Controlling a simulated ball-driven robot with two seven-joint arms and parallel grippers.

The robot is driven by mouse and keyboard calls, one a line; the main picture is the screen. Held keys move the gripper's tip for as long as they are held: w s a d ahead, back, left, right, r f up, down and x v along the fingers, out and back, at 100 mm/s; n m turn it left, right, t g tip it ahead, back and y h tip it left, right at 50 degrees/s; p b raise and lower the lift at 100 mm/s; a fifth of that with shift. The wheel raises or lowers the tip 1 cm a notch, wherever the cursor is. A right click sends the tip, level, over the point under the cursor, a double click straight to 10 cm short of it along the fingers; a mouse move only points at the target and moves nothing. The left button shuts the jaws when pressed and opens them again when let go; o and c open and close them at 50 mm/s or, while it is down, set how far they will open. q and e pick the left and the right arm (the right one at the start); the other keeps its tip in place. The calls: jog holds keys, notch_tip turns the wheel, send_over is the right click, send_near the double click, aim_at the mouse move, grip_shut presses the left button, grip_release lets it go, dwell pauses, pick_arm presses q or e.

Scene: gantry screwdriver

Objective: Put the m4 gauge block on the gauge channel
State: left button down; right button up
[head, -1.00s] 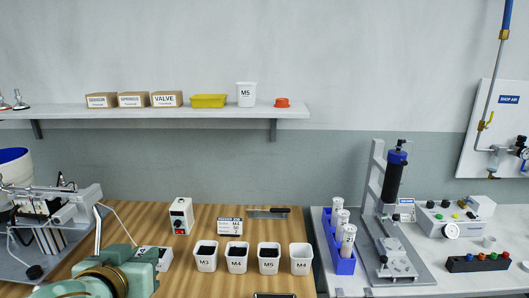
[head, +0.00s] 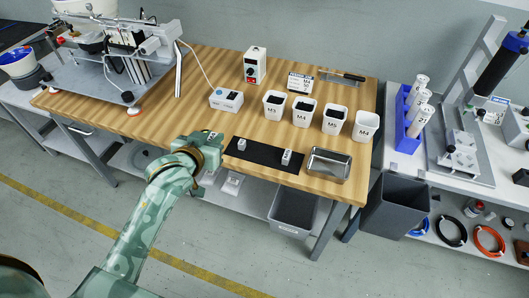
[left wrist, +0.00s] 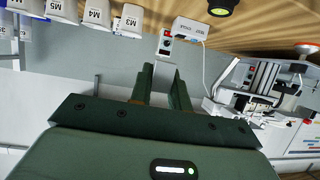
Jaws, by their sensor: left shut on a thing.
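My left gripper (head: 209,152) is at the front edge of the wooden table, left of the black mat. It is shut on a small pale block (left wrist: 163,76), most likely the m4 gauge block, between the fingers in the left wrist view; no label on it is readable. Two small light blocks stand apart on the black mat (head: 264,153), one near its left end (head: 241,144) and one towards its right (head: 287,157). I cannot tell for certain which part is the gauge channel. My right gripper is not in view.
A metal tray (head: 328,165) lies right of the mat. Several labelled white bins (head: 302,111) stand behind it. A grey box with a cable (head: 226,99) and a gantry rig (head: 127,62) are farther left. A dark waste bin (head: 394,205) stands beside the table.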

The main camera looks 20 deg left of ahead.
aim_at(264, 154)
pick_arm(q)
jog(key=w, duration=0.2)
jog(key=w+a, duration=0.1)
jog(key=shift+w+a+f+m+h, duration=0.1)
jog(key=shift+w+f+m+h, duration=0.05)
jog(key=shift+f+m+h, duration=0.15)
